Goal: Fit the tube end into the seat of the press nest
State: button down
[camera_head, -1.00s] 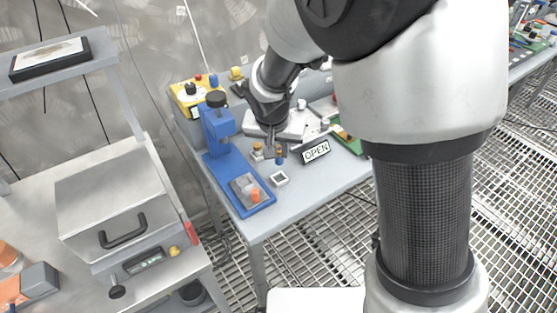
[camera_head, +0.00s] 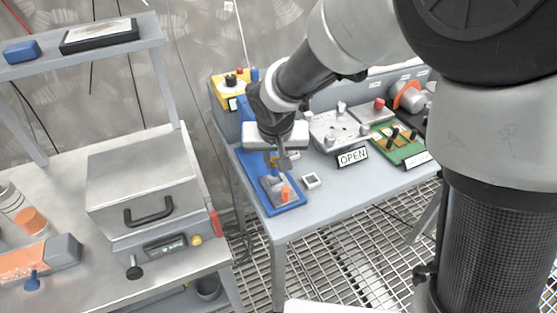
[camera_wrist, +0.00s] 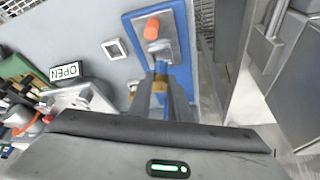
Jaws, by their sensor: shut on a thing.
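My gripper (camera_head: 277,161) points down over the blue base (camera_head: 293,204) of the press, close to its nest. It is shut on a tube with a brass-coloured band (camera_wrist: 160,84) and a blue lower part (camera_wrist: 161,68). In the wrist view the tube lies between the fingers (camera_wrist: 160,98), with the grey press nest (camera_wrist: 168,48) just ahead of it. An orange piece (camera_wrist: 151,29) stands on the nest; it also shows in the head view (camera_head: 286,193). The fingers hide the seat, and I cannot tell whether the tube touches it.
A small white square holder (camera_head: 311,181) sits right of the press. An OPEN sign (camera_head: 352,157), a grey fixture (camera_head: 335,128) and a green board (camera_head: 400,147) stand further right. A grey lidded box (camera_head: 145,185) is on the left bench. The front right tabletop is clear.

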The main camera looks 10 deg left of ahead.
aim_at(275, 168)
jog(key=shift+f+b, duration=0.35)
jog(key=shift+f, duration=1.25)
jog(key=shift+f, duration=0.2)
jog(key=c, duration=1.6)
grip_release()
jog(key=shift+c, duration=0.2)
jog(key=shift+r, duration=0.1)
